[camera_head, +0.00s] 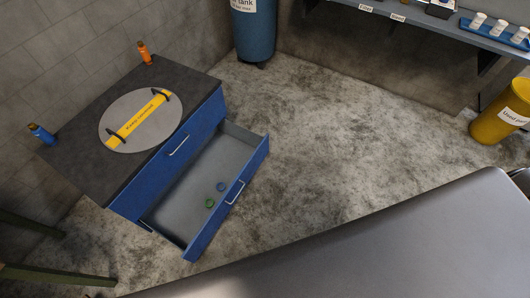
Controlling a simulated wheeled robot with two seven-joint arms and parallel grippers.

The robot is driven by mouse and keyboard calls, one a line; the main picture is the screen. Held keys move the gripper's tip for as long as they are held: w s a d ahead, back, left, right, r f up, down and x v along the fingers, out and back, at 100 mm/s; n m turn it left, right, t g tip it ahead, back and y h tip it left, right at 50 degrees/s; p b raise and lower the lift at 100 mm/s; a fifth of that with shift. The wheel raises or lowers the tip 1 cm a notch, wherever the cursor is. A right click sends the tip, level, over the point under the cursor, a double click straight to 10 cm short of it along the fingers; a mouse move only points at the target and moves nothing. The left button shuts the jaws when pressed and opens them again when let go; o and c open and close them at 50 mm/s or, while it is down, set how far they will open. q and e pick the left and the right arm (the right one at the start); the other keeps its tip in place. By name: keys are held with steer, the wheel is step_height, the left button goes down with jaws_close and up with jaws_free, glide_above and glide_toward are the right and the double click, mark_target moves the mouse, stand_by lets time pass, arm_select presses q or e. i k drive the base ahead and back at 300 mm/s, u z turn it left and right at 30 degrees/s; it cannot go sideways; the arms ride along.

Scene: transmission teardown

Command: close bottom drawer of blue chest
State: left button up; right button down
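The blue chest (155,186) stands at the left with a dark top. Its bottom drawer (250,181) is pulled far out toward the lower right, and its grey inside shows. A pale bar handle (235,192) is on the drawer's front. Neither of my grippers shows in the view.
A blue tank (254,35) stands behind. A yellow bin (498,115) is at the right. The concrete floor right of the drawer is clear.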

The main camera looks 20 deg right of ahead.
mark_target(230, 155)
steer(key=z, duration=0.9)
steer(key=i, duration=0.6)
steer(key=u, duration=1.6)
